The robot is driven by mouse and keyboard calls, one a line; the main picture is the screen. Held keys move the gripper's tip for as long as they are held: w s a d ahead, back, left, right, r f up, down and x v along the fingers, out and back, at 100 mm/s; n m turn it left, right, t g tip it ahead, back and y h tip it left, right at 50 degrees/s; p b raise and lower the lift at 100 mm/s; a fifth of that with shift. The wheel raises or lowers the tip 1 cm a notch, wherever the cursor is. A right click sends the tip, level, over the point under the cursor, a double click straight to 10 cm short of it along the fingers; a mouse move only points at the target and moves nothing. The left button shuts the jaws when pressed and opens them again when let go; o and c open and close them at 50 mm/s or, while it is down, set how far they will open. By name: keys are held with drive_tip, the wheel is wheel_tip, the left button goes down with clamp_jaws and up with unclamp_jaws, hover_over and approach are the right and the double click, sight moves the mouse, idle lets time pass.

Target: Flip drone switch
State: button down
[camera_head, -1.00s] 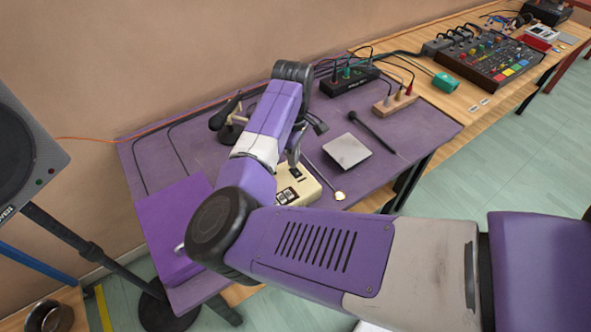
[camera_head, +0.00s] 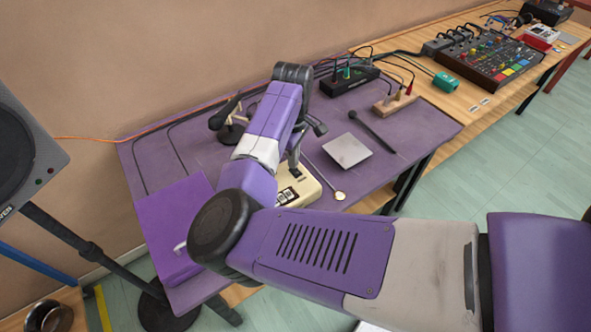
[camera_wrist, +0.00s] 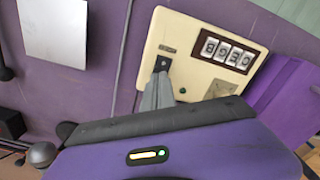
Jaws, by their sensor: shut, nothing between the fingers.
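A cream box (camera_head: 312,188) lies on the purple table in the head view, partly hidden behind my arm. In the wrist view the cream box (camera_wrist: 185,35) shows a row of lettered white tabs (camera_wrist: 228,53) in a dark frame, a small green dot and a dark switch (camera_wrist: 162,64) near one edge. My gripper (camera_wrist: 158,85) is shut and empty, with its tips at or just over the switch. I cannot tell whether they touch it, or which way the switch lies. In the head view my gripper (camera_head: 293,160) is over the box's far side.
A metal plate (camera_head: 347,151), a black mallet (camera_head: 372,131) and a thin rod with a round end (camera_head: 340,195) lie right of the box. A microphone stand (camera_head: 230,130) stands behind my arm. A speaker (camera_head: 25,150) is at far left.

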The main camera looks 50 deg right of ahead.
drive_tip(key=shift+f, duration=0.6)
drive_tip(key=shift+r, duration=0.15)
wheel_tip(320, 180, up, 7)
drive_tip(key=p, duration=0.7)
idle(0.5)
idle(0.5)
